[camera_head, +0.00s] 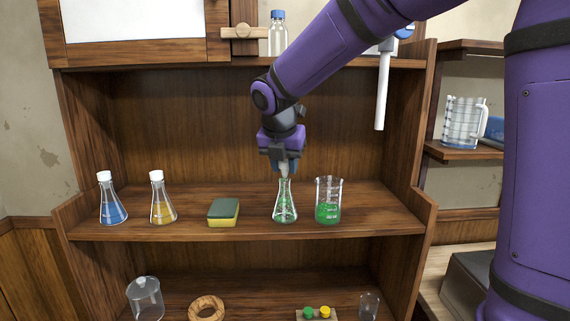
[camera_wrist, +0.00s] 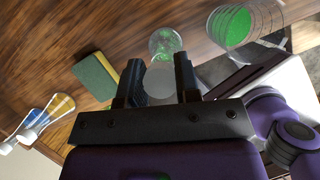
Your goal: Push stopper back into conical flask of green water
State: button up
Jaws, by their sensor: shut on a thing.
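The conical flask of green water (camera_head: 285,206) stands upright on the middle shelf, right of the sponge. My gripper (camera_head: 285,166) is directly above its neck, pointing down, shut on the pale stopper (camera_head: 285,171). In the wrist view the stopper (camera_wrist: 160,80) is a whitish round shape between the two dark fingers of my gripper (camera_wrist: 158,78). The flask (camera_wrist: 166,43) shows just beyond it with green inside. The stopper is at or just over the flask mouth; the fingers hide whether it is seated.
A beaker of green liquid (camera_head: 328,202) stands close to the flask's right. A green-yellow sponge (camera_head: 223,212) lies to the left. Flasks of yellow (camera_head: 162,205) and blue liquid (camera_head: 112,207) stand farther left. Shelf room is free between sponge and flask.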

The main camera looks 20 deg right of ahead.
jog(key=shift+f, duration=0.2)
jog(key=shift+f, duration=0.35)
jog(key=shift+f, duration=0.5)
dwell(0.7)
jog(key=o, duration=1)
